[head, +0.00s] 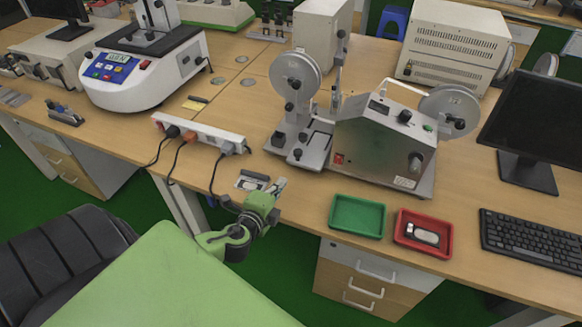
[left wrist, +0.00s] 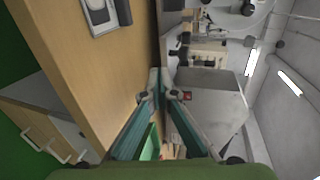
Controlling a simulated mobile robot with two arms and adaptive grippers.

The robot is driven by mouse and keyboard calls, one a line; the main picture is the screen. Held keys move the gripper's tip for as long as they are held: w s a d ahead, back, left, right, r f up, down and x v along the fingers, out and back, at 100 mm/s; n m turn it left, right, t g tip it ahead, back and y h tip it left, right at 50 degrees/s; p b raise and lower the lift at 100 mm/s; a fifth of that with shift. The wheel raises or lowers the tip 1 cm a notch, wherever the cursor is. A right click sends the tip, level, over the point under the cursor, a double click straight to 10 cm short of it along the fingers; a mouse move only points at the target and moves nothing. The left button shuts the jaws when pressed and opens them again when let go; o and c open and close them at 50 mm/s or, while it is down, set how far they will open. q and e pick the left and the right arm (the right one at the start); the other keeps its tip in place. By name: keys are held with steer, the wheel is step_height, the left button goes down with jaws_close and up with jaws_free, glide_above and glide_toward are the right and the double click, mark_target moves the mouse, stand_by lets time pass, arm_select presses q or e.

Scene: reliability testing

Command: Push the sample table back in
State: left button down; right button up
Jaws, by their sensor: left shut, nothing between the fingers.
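The testing machine (head: 385,140) with two reels stands on the wooden desk. The low metal platform at its left front, which looks like the sample table (head: 318,150), extends toward the desk's front edge. I cannot tell how far out it is. My left gripper (head: 281,184) is shut and empty, just in front of the platform and apart from it in the head view. The left wrist view shows its fingertips (left wrist: 160,76) together, with the machine's grey housing (left wrist: 212,95) beyond them. My right gripper is not in view.
A small grey tray (head: 247,186) lies beside my left gripper. A green tray (head: 357,216) and a red tray (head: 404,236) with a white device sit in front of the machine. A power strip (head: 200,132) with cables lies to the left. A monitor and keyboard (head: 535,240) stand right.

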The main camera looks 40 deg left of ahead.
arm_select(q)
steer(key=p, duration=0.1)
glide_toward(304, 142)
steer(key=f, duration=0.1)
steer(key=s+f, duration=0.2)
steer(key=f, duration=0.1)
steer(key=shift+d, duration=0.35)
steer(key=w+a+b, duration=0.1)
steer(key=w, duration=0.2)
steer(key=w+b, duration=0.1)
steer(key=w, duration=0.3)
steer(key=w+a+b, duration=0.1)
steer(key=w, duration=0.3)
steer(key=shift+a+f, duration=0.15)
steer(key=shift+a, duration=0.15)
steer(key=shift+w+a, duration=0.1)
steer(key=shift+w, duration=0.15)
